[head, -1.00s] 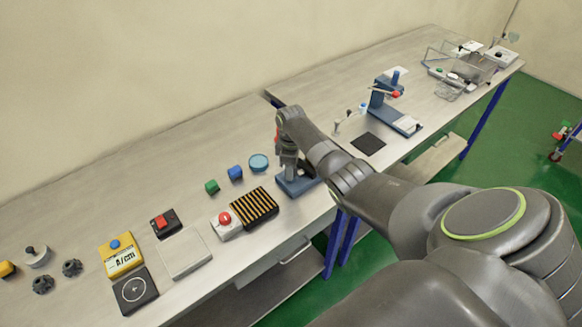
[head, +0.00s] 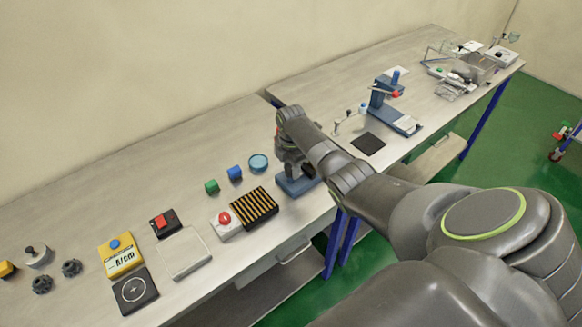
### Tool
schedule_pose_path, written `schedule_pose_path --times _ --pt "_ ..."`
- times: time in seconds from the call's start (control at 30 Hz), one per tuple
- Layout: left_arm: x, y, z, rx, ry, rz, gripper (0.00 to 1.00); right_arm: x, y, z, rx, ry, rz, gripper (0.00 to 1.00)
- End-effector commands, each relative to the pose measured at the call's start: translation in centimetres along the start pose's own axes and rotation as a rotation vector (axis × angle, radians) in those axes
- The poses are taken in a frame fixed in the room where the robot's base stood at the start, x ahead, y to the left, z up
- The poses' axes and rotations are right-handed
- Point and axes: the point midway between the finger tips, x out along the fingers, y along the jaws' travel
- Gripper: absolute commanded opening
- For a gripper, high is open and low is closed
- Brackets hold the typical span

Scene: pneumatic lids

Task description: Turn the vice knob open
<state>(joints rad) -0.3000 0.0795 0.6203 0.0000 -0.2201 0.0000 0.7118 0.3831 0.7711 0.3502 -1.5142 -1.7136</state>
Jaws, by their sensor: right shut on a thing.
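The vice (head: 298,186) has a blue base and stands near the front edge of the bench in the head view, right of the black-and-yellow striped block. My right gripper (head: 293,172) points down over the vice from above and is shut on its knob. The knob itself is hidden behind the gripper and wrist, so its angle cannot be seen. My left gripper is not in view.
The striped block (head: 254,207) and a red button box (head: 225,222) stand just left of the vice. A blue press stand (head: 382,95) is on the farther bench.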

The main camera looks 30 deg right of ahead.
Motion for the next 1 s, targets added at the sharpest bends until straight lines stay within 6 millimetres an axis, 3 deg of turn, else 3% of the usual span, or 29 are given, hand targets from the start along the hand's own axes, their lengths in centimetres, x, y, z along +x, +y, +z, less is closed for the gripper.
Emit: schedule_pose_path --times 0.67,0.7,0.87,1.0 --pt "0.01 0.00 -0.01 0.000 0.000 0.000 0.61 -0.27 0.23 0.01 -0.067 -0.001 0.007 0.14" --pt "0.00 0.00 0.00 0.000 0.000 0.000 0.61 -0.27 0.23 0.01 -0.067 -0.001 0.007 0.40" --pt "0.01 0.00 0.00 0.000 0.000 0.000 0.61 -0.18 0.15 0.01 -0.065 -0.001 0.004 0.59" --pt "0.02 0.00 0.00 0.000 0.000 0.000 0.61 -0.11 0.09 0.00 -0.065 -0.001 0.003 0.59"
